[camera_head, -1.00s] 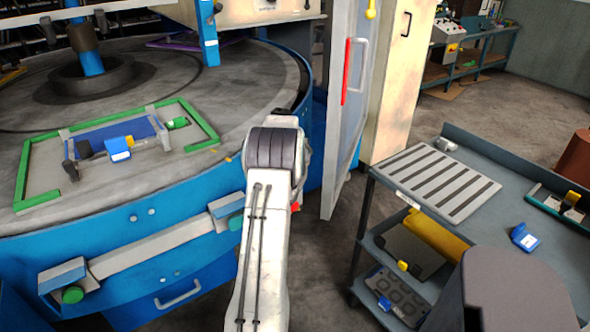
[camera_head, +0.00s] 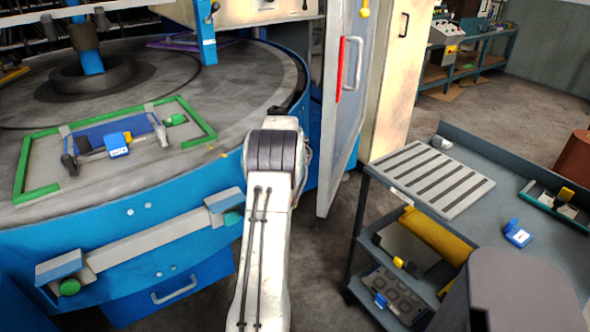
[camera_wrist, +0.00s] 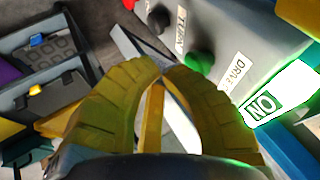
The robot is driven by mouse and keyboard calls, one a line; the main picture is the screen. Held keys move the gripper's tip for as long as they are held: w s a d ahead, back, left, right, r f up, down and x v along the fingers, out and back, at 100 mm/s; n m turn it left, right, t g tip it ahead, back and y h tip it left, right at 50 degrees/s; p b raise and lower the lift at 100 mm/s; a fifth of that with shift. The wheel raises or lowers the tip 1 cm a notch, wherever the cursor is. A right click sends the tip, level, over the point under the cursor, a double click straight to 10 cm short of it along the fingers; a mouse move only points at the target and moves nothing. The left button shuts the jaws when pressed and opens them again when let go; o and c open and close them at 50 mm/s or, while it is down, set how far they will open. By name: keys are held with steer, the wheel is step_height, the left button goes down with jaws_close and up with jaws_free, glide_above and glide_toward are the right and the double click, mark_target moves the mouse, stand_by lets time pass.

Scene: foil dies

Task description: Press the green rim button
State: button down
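In the head view, a pale bar on the blue rim of the round table carries a green button (camera_head: 69,287) under its left end and another green button (camera_head: 233,218) at its right end, beside my arm. In the wrist view, my gripper (camera_wrist: 167,68) has its yellow fingers curved together at the tips, with nothing seen between them. A green round button (camera_wrist: 199,62) on a grey box (camera_wrist: 235,30) is just right of the fingertips; contact cannot be told. I cannot tell which head-view button, if any, it is. My gripper is hidden behind my arm in the head view.
The grey box also bears a black knob (camera_wrist: 158,18); a green-and-white sign (camera_wrist: 264,104) is beside it. A green-framed fixture (camera_head: 110,140) lies on the round table. An open cabinet door (camera_head: 345,110) and a grey cart (camera_head: 470,225) stand right of my arm.

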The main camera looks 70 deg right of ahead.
steer(key=v, duration=1)
steer(key=shift+s, duration=0.3)
steer(key=shift+a, duration=0.15)
stand_by(0.6)
steer(key=s+a+f+n+g+y, duration=0.1)
steer(key=s+a+f+n+y, duration=0.25)
steer(key=a, duration=0.55)
steer(key=s+a+f+n+g+y, duration=0.1)
steer(key=a+f+n+y, duration=0.25)
steer(key=a+f, duration=0.4)
steer(key=w+a+r+n+t+p, duration=0.1)
steer(key=a+r+n, duration=0.4)
steer(key=a, duration=0.8)
steer(key=w+a+r+n+t+p, duration=0.1)
steer(key=w+a+r+n+p, duration=0.2)
steer(key=a, duration=1)
steer(key=w+a+r+n+t+p, duration=0.1)
steer(key=w+a+r+n+p, duration=0.1)
steer(key=a+r+n, duration=0.6)
steer(key=a+r, duration=0.3)
steer(key=a, duration=0.3)
steer(key=shift+r+n, duration=0.3)
steer(key=shift+n, duration=0.1)
